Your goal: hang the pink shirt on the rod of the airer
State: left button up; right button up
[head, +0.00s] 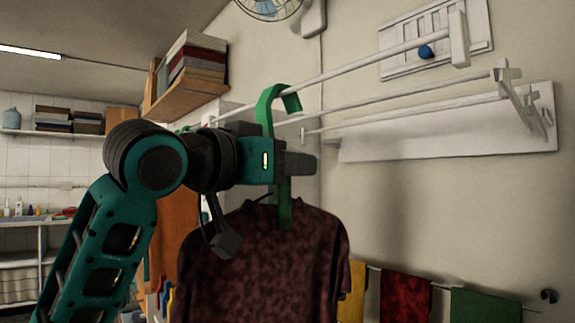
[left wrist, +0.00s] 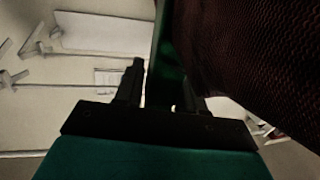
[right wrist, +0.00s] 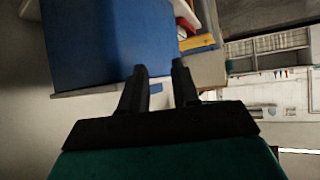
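The shirt (head: 262,265) looks dark maroon with a mottled pattern rather than plain pink. It hangs upright from a green hanger (head: 265,110) and also fills the upper right of the left wrist view (left wrist: 255,50). My left gripper (head: 300,165) is shut on the hanger's green stem (left wrist: 170,65). The hanger's hook is up at the airer's front rod (head: 365,62); I cannot tell whether it is around the rod or in front of it. My right gripper (right wrist: 160,72) shows only in its wrist view, its fingers apart with nothing between them.
The airer's further rods (head: 400,95) run behind the front one to a white wall board (head: 440,140). A shelf of folded cloths (head: 185,95) is at upper left. Coloured cloths (head: 405,295) hang low at right. A large blue object (right wrist: 110,40) lies beyond the right gripper.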

jog(key=shift+d, duration=0.1)
pick_arm(q)
jog(key=shift+s+a, duration=0.1)
jog(key=shift+s, duration=0.05)
jog(key=v, duration=1.2)
jog(key=shift+s+a+b, duration=0.25)
jog(key=shift+b, duration=0.15)
pick_arm(e)
jog(key=shift+w+a, duration=0.2)
